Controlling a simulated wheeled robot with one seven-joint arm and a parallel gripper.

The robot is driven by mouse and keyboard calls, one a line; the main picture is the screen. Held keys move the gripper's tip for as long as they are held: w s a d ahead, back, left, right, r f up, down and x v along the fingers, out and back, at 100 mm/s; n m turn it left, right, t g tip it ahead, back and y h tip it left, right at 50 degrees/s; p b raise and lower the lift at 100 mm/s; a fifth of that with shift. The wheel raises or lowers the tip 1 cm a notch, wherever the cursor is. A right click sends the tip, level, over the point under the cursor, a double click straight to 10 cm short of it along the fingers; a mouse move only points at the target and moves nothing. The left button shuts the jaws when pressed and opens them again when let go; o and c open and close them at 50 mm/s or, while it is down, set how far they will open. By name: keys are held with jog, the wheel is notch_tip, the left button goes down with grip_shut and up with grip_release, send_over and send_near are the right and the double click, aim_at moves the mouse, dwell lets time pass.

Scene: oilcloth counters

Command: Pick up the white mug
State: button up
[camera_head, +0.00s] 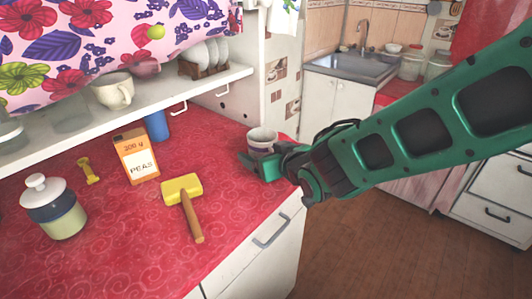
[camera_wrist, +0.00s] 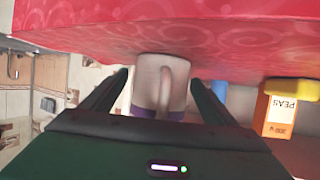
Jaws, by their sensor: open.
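A white mug (camera_head: 262,138) with a dark band stands upright at the right end of the red counter. In the wrist view, where the counter appears at the top, the mug (camera_wrist: 158,82) shows its handle towards me and a purple band. My gripper (camera_head: 266,163) is at the near side of the mug and hides its lower part in the head view. In the wrist view my gripper (camera_wrist: 160,80) is open, with one finger on each side of the mug and gaps visible between. A second, cream mug (camera_head: 114,92) stands on the shelf above.
The red counter (camera_head: 235,205) holds a yellow mallet (camera_head: 183,188), a PEAS box (camera_head: 136,158), a blue cup (camera_head: 157,126), a lidded jar (camera_head: 52,210) and a small yellow dumbbell-shaped thing (camera_head: 89,171). The shelf (camera_head: 190,86) overhangs the back. The counter's front edge is close to my gripper.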

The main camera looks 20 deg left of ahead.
jog(key=c, duration=1.4)
jog(key=shift+o, duration=0.2)
jog(key=shift+r, duration=0.15)
